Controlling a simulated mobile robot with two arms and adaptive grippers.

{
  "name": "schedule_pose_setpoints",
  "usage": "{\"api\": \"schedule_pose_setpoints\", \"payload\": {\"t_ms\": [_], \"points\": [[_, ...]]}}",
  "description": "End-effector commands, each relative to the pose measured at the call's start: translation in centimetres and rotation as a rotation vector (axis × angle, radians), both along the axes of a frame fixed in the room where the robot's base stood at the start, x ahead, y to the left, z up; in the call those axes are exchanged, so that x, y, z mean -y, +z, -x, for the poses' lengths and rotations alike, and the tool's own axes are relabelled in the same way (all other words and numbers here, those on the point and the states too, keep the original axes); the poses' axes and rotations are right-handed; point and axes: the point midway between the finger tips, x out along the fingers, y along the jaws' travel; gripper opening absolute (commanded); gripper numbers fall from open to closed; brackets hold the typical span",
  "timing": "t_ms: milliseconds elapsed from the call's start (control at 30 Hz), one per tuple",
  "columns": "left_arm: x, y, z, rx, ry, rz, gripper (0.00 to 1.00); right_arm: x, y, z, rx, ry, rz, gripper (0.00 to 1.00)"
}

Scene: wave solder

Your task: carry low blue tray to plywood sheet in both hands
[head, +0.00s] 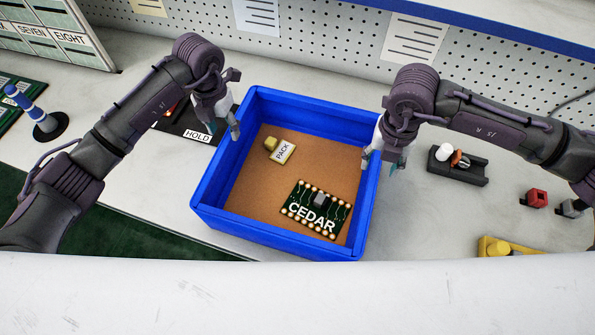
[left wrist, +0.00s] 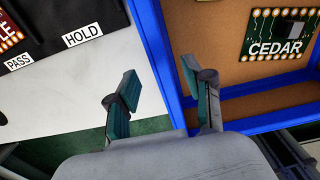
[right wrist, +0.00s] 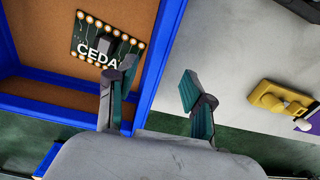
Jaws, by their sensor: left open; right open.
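The low blue tray (head: 300,108) sits on the pale bench, with a brown floor. In it lie a green board marked CEDAR (head: 316,209), a small pale PACK piece (head: 284,152) and a small yellowish block (head: 270,143). My left gripper (head: 235,104) is open at the tray's left wall; in the left wrist view that wall (left wrist: 157,50) runs between its fingers. My right gripper (head: 380,164) is open at the right wall; in the right wrist view that wall (right wrist: 160,50) runs between its fingers. Neither gripper visibly grasps the tray. I cannot make out a plywood sheet.
A dark mat marked HOLD (head: 197,135) lies left of the tray. A blue-and-white post (head: 35,110) and a labelled rack (head: 50,38) stand further left. Right are a black holder (head: 458,168), small red and grey blocks and a yellow fixture (head: 500,246). A pegboard wall (head: 330,42) rises behind.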

Motion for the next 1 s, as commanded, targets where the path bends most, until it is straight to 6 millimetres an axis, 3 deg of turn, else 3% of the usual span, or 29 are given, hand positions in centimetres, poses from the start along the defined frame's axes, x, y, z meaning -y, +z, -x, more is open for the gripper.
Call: {"api": "schedule_pose_setpoints", "payload": {"t_ms": [200,400,833,1000], "points": [[0.0,-4.2,0.1,-0.003,0.002,0.000,0.51,0.0,-4.2,0.1,-0.002,0.000,0.000,0.52],[0.1,-6.6,0.0,0.000,0.001,0.001,0.51,0.0,-6.6,0.0,0.000,-0.001,0.001,0.52],[0.0,-7.4,0.0,0.001,0.000,0.000,0.51,0.0,-7.4,0.0,0.001,0.001,-0.001,0.52],[0.0,-7.4,0.0,0.001,0.000,0.000,0.25,0.0,-7.4,0.0,0.001,0.000,0.000,0.25]]}}
